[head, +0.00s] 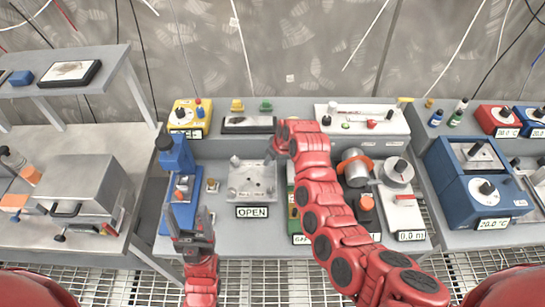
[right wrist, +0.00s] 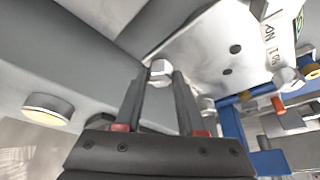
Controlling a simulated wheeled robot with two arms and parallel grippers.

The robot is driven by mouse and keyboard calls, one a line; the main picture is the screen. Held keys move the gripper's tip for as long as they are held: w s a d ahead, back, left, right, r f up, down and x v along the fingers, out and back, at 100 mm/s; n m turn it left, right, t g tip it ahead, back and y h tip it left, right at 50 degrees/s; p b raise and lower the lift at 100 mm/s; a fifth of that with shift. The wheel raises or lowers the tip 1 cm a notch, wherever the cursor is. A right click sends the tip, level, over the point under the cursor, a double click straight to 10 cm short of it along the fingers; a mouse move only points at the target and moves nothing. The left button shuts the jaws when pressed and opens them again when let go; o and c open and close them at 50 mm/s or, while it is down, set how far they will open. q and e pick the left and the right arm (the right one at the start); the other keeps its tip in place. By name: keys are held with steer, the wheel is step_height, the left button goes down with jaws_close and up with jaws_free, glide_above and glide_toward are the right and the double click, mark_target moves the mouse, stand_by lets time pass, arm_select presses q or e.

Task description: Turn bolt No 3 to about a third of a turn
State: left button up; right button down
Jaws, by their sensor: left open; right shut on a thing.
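A square grey metal plate (head: 245,186) with bolts near its corners lies on the middle bench, above a sign (head: 252,212) reading OPEN. My right gripper (head: 270,152) is at the plate's far right corner. In the right wrist view its two fingers are shut on a silver hex bolt head (right wrist: 160,70). I cannot read this bolt's number or tell how far it is turned. The plate (right wrist: 205,50) shows there with two dark holes and another bolt (right wrist: 311,70). My left gripper (head: 188,218) is open and empty near the bench's front left edge.
A blue upright device (head: 176,155) stands left of the plate. A dark tray (head: 248,125) and a yellow box (head: 190,117) are behind it. A silver cylinder (head: 355,165) and a white dial unit (head: 398,172) stand to the right, beyond my right arm.

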steer(key=m+b, duration=0.1)
steer(key=m+h+b, duration=0.1)
steer(key=m, duration=0.1)
steer(key=shift+a+f+m+t+b, duration=0.2)
steer(key=shift+m+t+b, duration=0.1)
steer(key=shift+t, duration=0.1)
steer(key=m+h+b, duration=0.1)
steer(key=m+b, duration=0.2)
steer(key=b, duration=0.1)
steer(key=m+h+b, duration=0.1)
steer(key=m+b, duration=0.2)
steer(key=b, duration=0.1)
steer(key=m+h+b, duration=0.1)
steer(key=m+b, duration=0.3)
steer(key=shift+a+h, duration=0.25)
steer(key=shift+h, duration=0.15)
steer(key=shift+r+m+h+b, duration=0.1)
steer(key=shift+m+h+b, duration=0.2)
steer(key=shift+m+b, duration=0.45)
steer(key=shift+a+r+m+g+h+b, duration=0.1)
steer(key=shift+m+g+h+b, duration=0.3)
steer(key=shift+m, duration=0.65)
steer(key=c, duration=0.5)
jaws_free()
